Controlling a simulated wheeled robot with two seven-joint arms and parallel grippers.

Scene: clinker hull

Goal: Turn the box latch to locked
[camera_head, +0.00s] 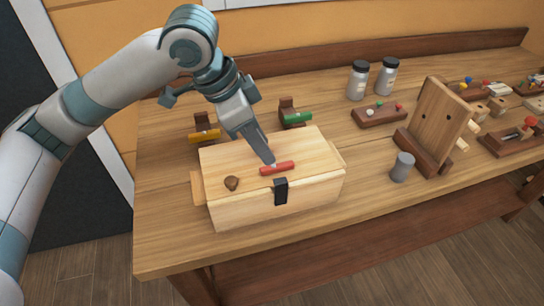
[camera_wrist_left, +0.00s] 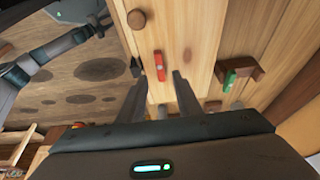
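The pale wooden box (camera_head: 240,207) stands on the workbench with its lid down. A red bar (camera_head: 284,167), which looks like the latch, lies on the lid near the front edge. It also shows in the left wrist view (camera_wrist_left: 159,66). A black hasp (camera_head: 281,191) hangs on the box front. My left gripper (camera_head: 268,158) is just above the lid at the red bar. In the wrist view its two fingers (camera_wrist_left: 160,88) are apart with nothing between them; the red bar lies beyond the gap. An arm end (camera_wrist_left: 98,24), apparently my right gripper, is small at upper left.
A round brown knob (camera_head: 231,183) sits on the lid's left side. A yellow bar (camera_head: 204,135) and a green bar (camera_head: 297,118) on brown mounts stand behind the box. A grey cylinder (camera_head: 402,167) and an upright wooden board (camera_head: 437,120) stand to the right.

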